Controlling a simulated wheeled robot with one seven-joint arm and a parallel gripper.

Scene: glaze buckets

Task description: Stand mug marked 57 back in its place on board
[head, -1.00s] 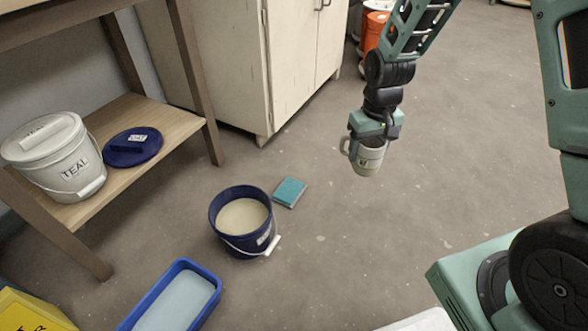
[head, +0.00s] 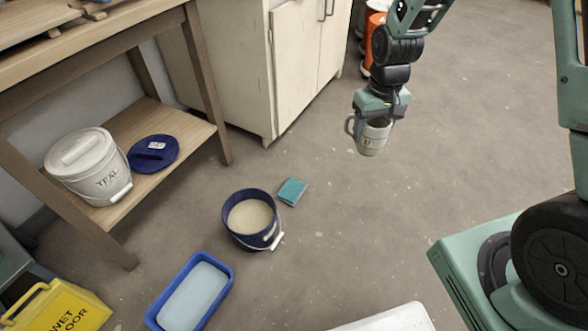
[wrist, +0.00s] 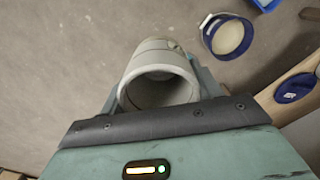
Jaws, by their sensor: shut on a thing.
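A pale grey-beige mug (head: 373,137) with a dark mark on its side hangs in the air over open floor in the head view. The mark is too small to read surely. My gripper (head: 378,118) is shut on the mug from above. The mug's handle sticks out to the left. In the wrist view the mug (wrist: 160,75) sits between the fingers of my gripper (wrist: 158,95), its open mouth toward the camera.
A blue bucket of pale glaze (head: 250,218) and a teal sponge (head: 292,191) are on the floor, with a blue tray (head: 228,284) nearby. A yellow sign (head: 75,312) stands lower left.

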